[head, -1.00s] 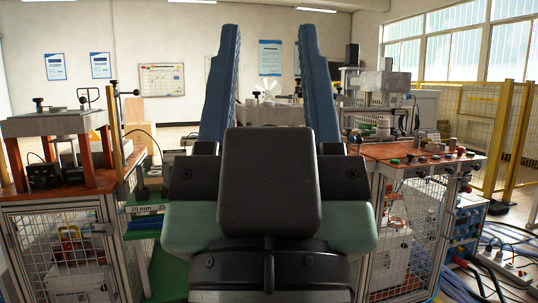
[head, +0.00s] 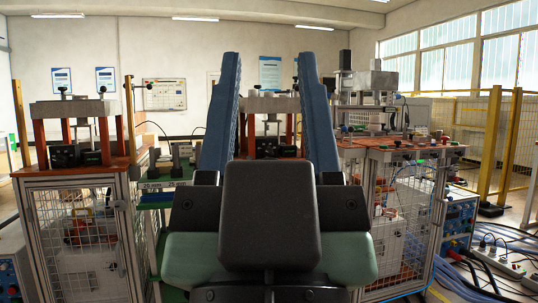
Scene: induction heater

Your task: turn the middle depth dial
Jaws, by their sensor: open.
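My gripper (head: 269,58) stands upright in the middle of the head view, its two long blue fingers wide apart and empty. Between the fingers, farther back, is a station with orange-red posts, a pale top plate and a black box (head: 268,147). No dial marked for depth can be made out. A sign (head: 163,185) with a size in mm, too small to read surely, is on the green-shelved bench left of my gripper. My gripper's dark body hides the lower middle of the scene.
A caged station (head: 84,238) stands close on the left. Another (head: 410,153), with several coloured knobs or buttons along its top, stands on the right. Cables and a power strip (head: 500,258) lie on the floor at lower right, near a yellow-framed mesh fence (head: 493,140).

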